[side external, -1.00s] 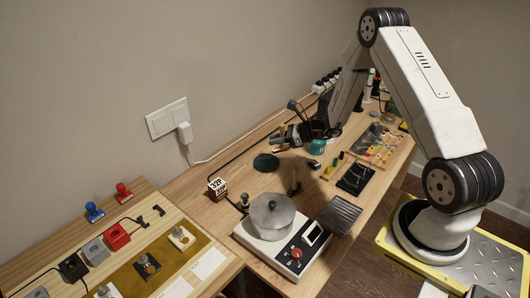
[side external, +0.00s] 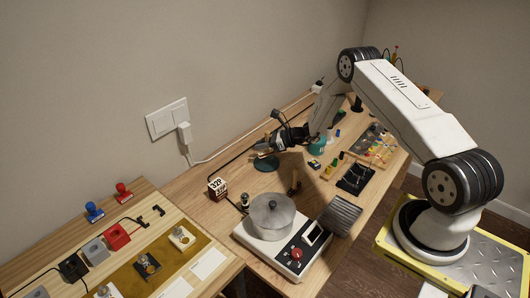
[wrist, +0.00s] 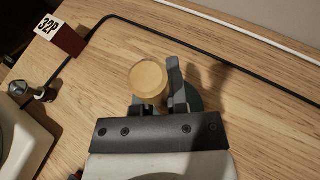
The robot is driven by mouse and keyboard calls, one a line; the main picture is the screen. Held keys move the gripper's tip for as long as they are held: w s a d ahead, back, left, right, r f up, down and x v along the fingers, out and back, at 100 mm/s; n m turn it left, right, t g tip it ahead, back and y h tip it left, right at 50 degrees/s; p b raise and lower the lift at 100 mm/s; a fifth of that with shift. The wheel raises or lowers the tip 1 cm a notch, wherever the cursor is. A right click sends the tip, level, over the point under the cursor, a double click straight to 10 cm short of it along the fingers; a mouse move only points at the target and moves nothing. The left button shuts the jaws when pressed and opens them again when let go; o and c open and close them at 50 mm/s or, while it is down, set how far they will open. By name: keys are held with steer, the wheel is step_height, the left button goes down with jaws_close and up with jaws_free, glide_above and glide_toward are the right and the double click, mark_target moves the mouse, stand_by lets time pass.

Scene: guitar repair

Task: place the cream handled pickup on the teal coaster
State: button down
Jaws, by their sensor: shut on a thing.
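My gripper (side external: 263,147) is shut on the cream handled pickup. In the wrist view the pickup's round cream knob (wrist: 149,79) stands between the fingers (wrist: 158,98); the pickup's lower part is hidden. The teal coaster (side external: 265,164) is a dark disc lying flat on the wooden bench. My gripper is over it or close above it in the side view. In the wrist view a sliver of the coaster (wrist: 195,101) shows beside the right finger. I cannot tell whether the pickup touches it.
A black cable (wrist: 215,50) runs along the bench behind the gripper. A 32P block (side external: 217,187) and a scale with a metal pot (side external: 271,213) stand toward the front left. A teal round object (side external: 317,147) stands right of the gripper. Bare wood lies left of the coaster.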

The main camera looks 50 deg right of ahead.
mark_target(269, 150)
steer(key=shift+w+f, duration=0.15)
steer(key=shift+f, duration=1.55)
steer(key=shift+f, duration=0.2)
steer(key=c, duration=0.6)
jaws_free()
steer(key=shift+c, duration=0.2)
steer(key=shift+r, duration=0.2)
steer(key=shift+d+r, duration=0.1)
steer(key=shift+d, duration=0.1)
steer(key=v, duration=1.1)
steer(key=shift+s, duration=0.4)
